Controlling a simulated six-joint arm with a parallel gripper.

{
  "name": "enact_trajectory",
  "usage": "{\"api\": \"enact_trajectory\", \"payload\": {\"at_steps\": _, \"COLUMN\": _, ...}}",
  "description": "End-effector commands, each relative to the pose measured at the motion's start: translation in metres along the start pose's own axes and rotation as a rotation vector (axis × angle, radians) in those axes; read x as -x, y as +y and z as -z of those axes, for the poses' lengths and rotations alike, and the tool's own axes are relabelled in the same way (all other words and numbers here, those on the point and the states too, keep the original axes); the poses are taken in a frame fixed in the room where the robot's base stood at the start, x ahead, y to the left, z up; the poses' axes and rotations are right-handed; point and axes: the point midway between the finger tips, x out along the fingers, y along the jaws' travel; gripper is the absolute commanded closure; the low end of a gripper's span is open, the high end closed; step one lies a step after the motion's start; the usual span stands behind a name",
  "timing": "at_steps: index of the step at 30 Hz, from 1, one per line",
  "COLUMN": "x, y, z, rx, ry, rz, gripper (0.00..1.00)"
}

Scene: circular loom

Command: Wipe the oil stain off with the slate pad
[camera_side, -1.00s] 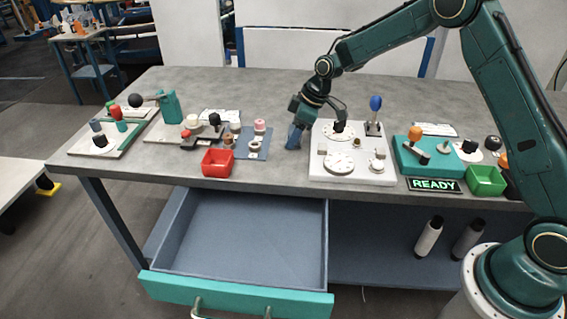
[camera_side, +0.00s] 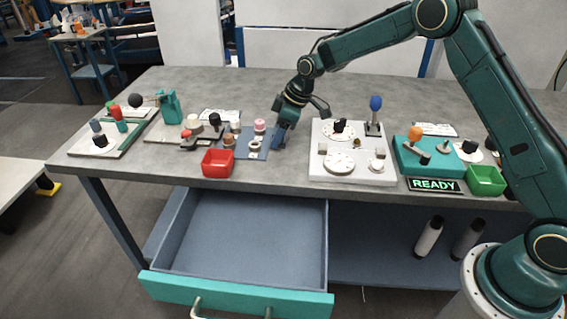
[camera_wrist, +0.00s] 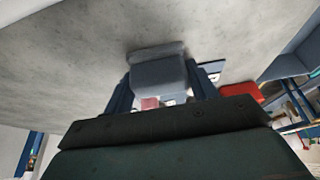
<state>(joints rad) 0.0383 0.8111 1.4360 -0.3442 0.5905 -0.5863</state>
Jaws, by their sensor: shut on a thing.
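My gripper (camera_side: 283,126) is shut on the slate pad and points down near the middle of the grey table. The slate pad (camera_wrist: 158,72) shows between the two blue fingers in the wrist view, with its wider flat face away from the gripper. In the side view the pad is small and hard to tell from the fingers, just right of the blue mat. It is at or close to the tabletop; I cannot tell whether it touches. I cannot make out the oil stain in either view.
The blue mat (camera_side: 243,152) with small spools is close on the left, with a red bin (camera_side: 217,163) in front. A white dial panel (camera_side: 350,174) stands on the right. The tabletop (camera_side: 262,92) behind is clear. The drawer (camera_side: 240,240) below hangs open.

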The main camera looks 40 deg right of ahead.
Motion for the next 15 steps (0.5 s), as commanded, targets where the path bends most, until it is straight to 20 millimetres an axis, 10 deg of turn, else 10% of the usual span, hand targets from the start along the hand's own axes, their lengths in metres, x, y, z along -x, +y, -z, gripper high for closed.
{"api": "enact_trajectory", "payload": {"at_steps": 15, "x": -0.0047, "y": -0.0022, "z": 0.0054, "rx": 0.002, "ry": 0.000, "rz": 0.004, "gripper": 0.76}}
